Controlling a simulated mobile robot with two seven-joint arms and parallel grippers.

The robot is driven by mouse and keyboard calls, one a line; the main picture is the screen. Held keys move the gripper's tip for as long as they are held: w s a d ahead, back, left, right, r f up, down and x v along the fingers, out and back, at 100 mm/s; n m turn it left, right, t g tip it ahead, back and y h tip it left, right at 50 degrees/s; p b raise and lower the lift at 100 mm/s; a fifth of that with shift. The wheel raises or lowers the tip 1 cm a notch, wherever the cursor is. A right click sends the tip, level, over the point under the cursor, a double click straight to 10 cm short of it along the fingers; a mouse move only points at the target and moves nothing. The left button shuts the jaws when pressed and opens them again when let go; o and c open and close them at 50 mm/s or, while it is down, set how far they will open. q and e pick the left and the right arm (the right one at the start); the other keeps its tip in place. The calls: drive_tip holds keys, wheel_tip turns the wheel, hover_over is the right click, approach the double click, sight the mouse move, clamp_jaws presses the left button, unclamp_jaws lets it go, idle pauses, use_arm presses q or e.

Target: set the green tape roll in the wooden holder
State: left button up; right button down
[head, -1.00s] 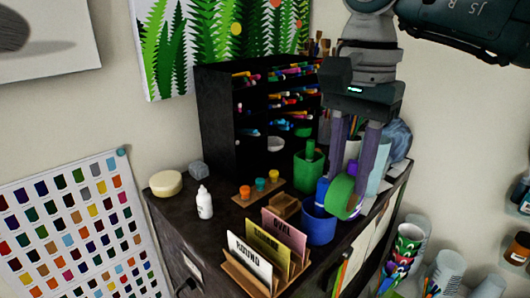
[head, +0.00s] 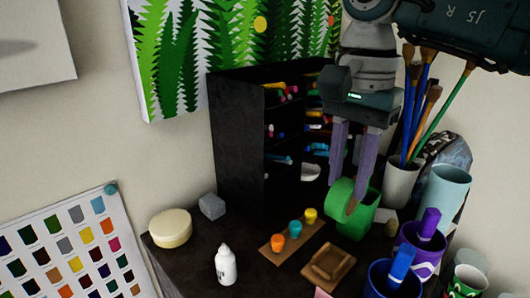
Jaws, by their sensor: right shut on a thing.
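The green tape roll (head: 342,203) hangs upright between the fingertips of my right gripper (head: 346,186), which is shut on it above the cabinet top. The roll overlaps the green cup (head: 368,217) behind it in the picture, and I cannot tell whether they touch. The wooden holder (head: 328,264), a small tan block with a recess, stands on the cabinet top below and slightly left of the roll. It looks empty. My left gripper is not in view.
A wooden strip with orange, blue and yellow pots (head: 293,230) lies left of the holder. A white bottle (head: 226,265) stands farther left. Blue (head: 395,279) and purple (head: 422,250) marker cups stand right. A black marker rack (head: 238,140) is behind.

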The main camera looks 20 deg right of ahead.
sight(339, 219)
wheel_tip(339, 219, down, 5)
drive_tip(key=shift+r+b, duration=0.2)
drive_tip(key=shift+b, duration=1.05)
wheel_tip(339, 219, down, 4)
drive_tip(key=b, duration=0.3)
drive_tip(key=shift+w+r, duration=0.1)
drive_tip(key=shift+r, duration=0.15)
wheel_tip(339, 219, down, 2)
drive_tip(key=shift+f+b, duration=0.15)
drive_tip(key=shift+b, duration=1.05)
unclamp_jaws()
